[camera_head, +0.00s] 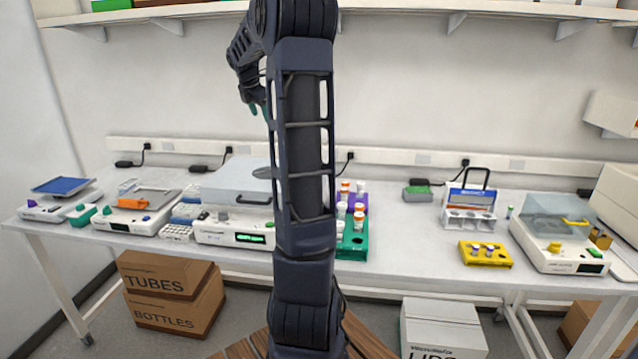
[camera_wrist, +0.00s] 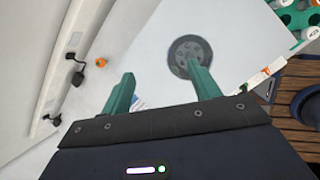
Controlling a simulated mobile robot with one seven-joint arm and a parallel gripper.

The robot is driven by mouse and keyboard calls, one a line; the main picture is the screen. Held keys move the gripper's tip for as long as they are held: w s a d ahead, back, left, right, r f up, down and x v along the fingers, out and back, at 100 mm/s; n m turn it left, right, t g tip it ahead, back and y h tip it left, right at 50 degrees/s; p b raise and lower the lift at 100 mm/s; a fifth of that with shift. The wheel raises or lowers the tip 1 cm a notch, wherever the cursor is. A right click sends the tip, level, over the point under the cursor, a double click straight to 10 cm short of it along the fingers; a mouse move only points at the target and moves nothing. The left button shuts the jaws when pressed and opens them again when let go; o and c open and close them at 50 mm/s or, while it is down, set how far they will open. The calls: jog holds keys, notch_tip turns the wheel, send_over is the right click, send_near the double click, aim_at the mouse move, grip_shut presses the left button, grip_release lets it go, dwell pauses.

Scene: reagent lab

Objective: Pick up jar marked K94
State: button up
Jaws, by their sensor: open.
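No marking K94 can be read in either view, so I cannot tell which jar it is. Several small white jars with orange or purple caps (camera_head: 359,207) stand in a green rack (camera_head: 352,245) and a purple rack behind it, partly hidden by my arm. A few jars with purple tops (camera_head: 489,247) sit in a yellow rack (camera_head: 485,260) at the right. In the wrist view, part of a green rack (camera_wrist: 297,18) with white labelled jar tops (camera_wrist: 311,33) shows at the upper right. My gripper (camera_wrist: 160,76) is open and empty, with green fingers, above a white lidded machine.
The lidded machine (camera_head: 238,184) stands left of the racks; its round grey vent (camera_wrist: 190,52) lies beneath my fingers. More instruments (camera_head: 143,207) fill the bench's left end. Another machine (camera_head: 558,235) stands right. Bench space (camera_head: 410,235) between green and yellow racks is clear. A shelf (camera_head: 420,8) hangs above.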

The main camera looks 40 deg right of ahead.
jog(key=w+d+f+n, duration=0.2)
jog(key=d+n, duration=0.1)
jog(key=d, duration=0.7)
jog(key=w+d+f+n+y, duration=0.1)
jog(key=d+n, duration=0.2)
jog(key=d, duration=0.7)
jog(key=w+d+f+n, duration=0.2)
jog(key=d, duration=0.8)
jog(key=shift+t, duration=0.5)
jog(key=shift+w+d+f, duration=0.4)
jog(key=shift+w+f, duration=0.1)
jog(key=shift+f, duration=5.1)
jog(key=shift+w+d+f, duration=0.35)
jog(key=shift+w+f, duration=0.15)
jog(key=shift+f, duration=5.15)
jog(key=shift+w+d+f, duration=0.4)
jog(key=shift+w+f, duration=0.1)
jog(key=shift+f, duration=5.1)
jog(key=shift+c, duration=0.4)
jog(key=c, duration=1)
